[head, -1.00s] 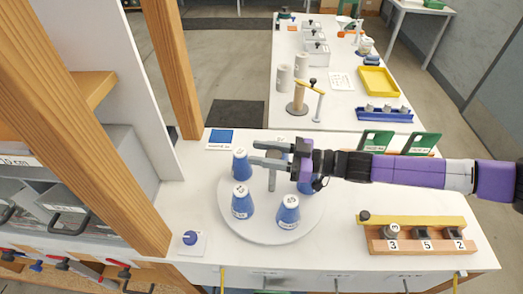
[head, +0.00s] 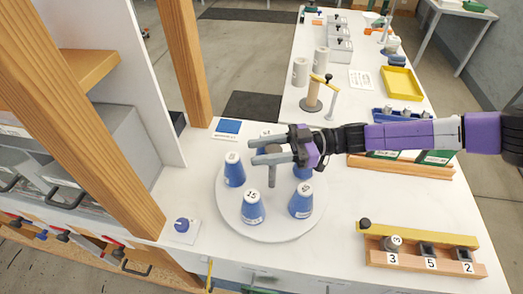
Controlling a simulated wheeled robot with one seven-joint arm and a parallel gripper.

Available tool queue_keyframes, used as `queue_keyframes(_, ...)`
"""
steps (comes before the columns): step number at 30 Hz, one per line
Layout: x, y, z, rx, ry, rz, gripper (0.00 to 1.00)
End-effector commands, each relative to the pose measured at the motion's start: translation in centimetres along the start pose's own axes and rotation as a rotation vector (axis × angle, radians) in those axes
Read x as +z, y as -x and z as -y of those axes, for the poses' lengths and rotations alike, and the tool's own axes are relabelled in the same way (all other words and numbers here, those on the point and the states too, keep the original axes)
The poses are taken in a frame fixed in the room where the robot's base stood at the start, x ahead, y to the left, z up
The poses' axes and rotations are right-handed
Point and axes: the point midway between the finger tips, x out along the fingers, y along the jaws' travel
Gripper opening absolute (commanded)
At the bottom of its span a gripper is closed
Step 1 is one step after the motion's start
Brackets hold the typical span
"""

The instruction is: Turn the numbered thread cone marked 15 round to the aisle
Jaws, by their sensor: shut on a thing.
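The cone marked 15 (head: 252,209) is blue with a white top and stands upright on a round white turntable (head: 275,233), at its front left. Its number shows on top. Other blue cones stand around the disc: one at the left (head: 234,171), one at the front right (head: 300,202), one at the right (head: 302,171), partly hidden by my gripper, and one at the back (head: 267,132). My gripper (head: 268,150) reaches in from the right above the disc, shut on the upright grey post (head: 272,177) near its middle. The grip itself is partly hidden.
A blue knob on a white plate (head: 182,225) lies left of the turntable. A wooden block with numbered slots (head: 420,258) and a yellow bar is at the front right. A wooden post (head: 100,120) rises at the left. Green cards (head: 437,157) stand behind my arm.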

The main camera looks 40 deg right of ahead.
Motion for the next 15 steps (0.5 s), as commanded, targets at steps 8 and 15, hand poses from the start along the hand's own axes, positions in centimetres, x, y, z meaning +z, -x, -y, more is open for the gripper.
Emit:
queue_keyframes(8,0.87,0.25,0.39,-0.131,0.0,0.014,0.0)
queue_keyframes(15,0.86,0.31,0.67,-0.226,-0.002,0.014,0.0)
